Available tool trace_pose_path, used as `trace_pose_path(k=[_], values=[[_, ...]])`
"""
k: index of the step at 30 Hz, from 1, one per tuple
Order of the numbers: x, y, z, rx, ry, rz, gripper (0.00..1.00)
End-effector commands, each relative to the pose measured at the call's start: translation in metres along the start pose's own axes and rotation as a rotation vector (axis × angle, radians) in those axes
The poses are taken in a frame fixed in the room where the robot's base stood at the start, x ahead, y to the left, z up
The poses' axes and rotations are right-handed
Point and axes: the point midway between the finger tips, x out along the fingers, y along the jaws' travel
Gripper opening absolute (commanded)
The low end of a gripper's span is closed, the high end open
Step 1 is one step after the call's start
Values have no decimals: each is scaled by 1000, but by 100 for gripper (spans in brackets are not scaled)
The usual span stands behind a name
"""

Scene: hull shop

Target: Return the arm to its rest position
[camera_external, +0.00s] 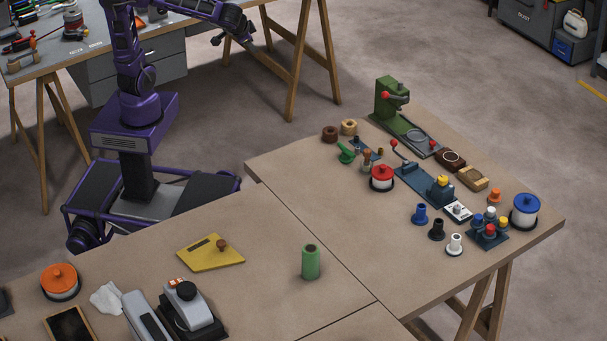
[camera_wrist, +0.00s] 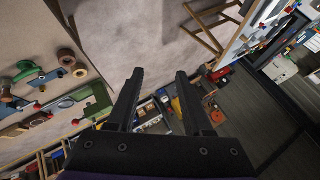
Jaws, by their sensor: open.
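Floor and distant shelving show beyond the fingers.
The near workbench (camera_external: 275,230) holds a green tube (camera_external: 311,262), a yellow float (camera_external: 211,252), a green press (camera_external: 391,98) and several small pegs and spools. The rear bench (camera_external: 100,40) stands close to my arm. Open floor (camera_external: 340,125) lies between the benches.

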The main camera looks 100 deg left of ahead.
Motion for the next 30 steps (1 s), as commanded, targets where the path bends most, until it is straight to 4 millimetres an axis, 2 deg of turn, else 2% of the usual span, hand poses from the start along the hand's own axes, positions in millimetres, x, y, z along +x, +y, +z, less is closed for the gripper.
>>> trace_pose_path(k=[11, 24, 30], values=[[-43, 11, 56, 128, 57, 168, 51], [-82, 28, 123, 272, 159, 599, 51], [-91, 37, 142, 320, 181, 758, 51]])
